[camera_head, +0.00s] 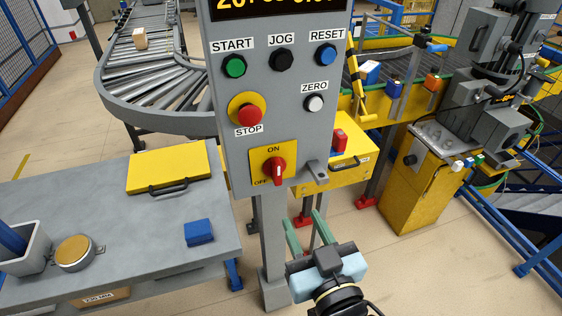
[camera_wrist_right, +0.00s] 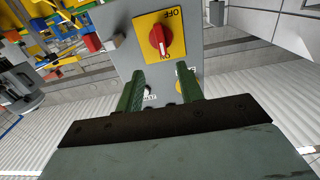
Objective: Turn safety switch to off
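The safety switch is a red rotary knob (camera_head: 278,171) on a yellow plate (camera_head: 262,156), low on the grey control panel. ON is printed above the knob and OFF at its lower left. The knob's handle stands roughly upright, in line with ON. My right gripper (camera_head: 303,217) is open and empty, below the panel and apart from the knob. In the right wrist view the panel looks upside down; the knob (camera_wrist_right: 165,40) lies just beyond the two green fingertips (camera_wrist_right: 160,68), roughly between them. My left gripper is not in view.
The panel (camera_head: 300,135) also carries a red STOP button (camera_head: 249,114), a green START button (camera_head: 234,66) and a white ZERO button (camera_head: 315,103). A grey bracket (camera_head: 316,172) juts out right of the switch. A grey table (camera_head: 130,220) stands left, with a blue box (camera_head: 199,233).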

